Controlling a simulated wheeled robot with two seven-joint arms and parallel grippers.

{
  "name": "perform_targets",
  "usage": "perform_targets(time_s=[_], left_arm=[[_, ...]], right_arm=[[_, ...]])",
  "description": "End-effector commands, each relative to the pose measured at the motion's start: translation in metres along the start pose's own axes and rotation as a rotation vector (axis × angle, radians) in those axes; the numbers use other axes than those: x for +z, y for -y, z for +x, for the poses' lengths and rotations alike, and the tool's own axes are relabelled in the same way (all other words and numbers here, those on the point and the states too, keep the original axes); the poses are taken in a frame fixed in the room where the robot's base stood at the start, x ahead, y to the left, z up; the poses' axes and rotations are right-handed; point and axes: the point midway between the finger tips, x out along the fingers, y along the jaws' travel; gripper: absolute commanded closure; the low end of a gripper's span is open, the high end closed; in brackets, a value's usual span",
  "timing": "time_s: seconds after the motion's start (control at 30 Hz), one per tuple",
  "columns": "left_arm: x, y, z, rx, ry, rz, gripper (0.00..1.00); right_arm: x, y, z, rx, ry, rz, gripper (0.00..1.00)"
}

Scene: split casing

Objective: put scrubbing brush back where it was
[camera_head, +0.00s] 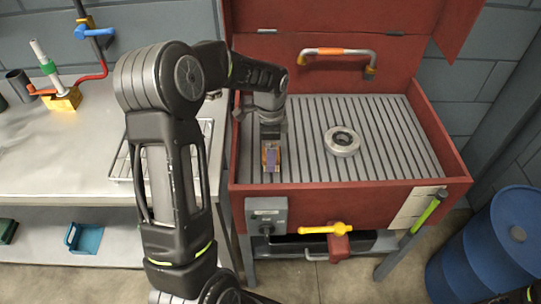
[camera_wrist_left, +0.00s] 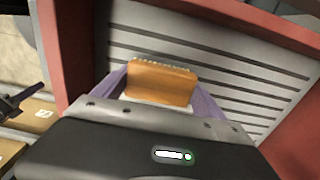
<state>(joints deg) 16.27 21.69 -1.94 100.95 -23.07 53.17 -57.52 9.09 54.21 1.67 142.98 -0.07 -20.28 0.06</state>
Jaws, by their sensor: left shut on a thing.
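The scrubbing brush (camera_wrist_left: 160,82) has an orange-brown wooden body with a row of pale bristles along its upper edge in the left wrist view. My left gripper (camera_head: 270,156) is shut on the brush, with a purple finger on either side of it. In the head view the gripper points down over the left part of the slatted grate in the red parts washer (camera_head: 330,187). The brush is mostly hidden by the gripper there. I cannot tell whether it touches the slats. My right gripper is not in view.
A metal ring part (camera_head: 342,141) lies on the grate right of my left gripper. The washer's red walls and raised lid surround the grate. A wire rack (camera_head: 122,165) lies on the left bench. A blue barrel (camera_head: 490,245) stands at right.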

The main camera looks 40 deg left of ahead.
Motion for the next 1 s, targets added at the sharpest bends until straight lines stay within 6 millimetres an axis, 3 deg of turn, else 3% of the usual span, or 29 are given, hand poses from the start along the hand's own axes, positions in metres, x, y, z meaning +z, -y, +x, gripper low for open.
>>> perform_targets(time_s=[0.2, 0.57, 0.6, 0.8, 1.0], left_arm=[[0.001, -0.001, 0.025, 0.002, 0.001, -0.001, 0.56], [0.000, 0.000, 0.030, 0.001, 0.000, 0.000, 0.56], [0.000, 0.000, 0.030, 0.001, 0.000, 0.000, 0.18], [0.000, 0.000, 0.029, 0.001, 0.000, 0.000, 0.01], [0.000, 0.000, 0.029, 0.001, 0.000, 0.000, 0.00]], right_arm=[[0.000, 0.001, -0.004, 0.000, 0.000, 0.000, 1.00], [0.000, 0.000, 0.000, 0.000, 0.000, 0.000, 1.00], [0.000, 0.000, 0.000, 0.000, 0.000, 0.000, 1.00], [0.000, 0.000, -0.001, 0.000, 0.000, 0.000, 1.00], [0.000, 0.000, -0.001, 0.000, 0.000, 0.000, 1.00]])
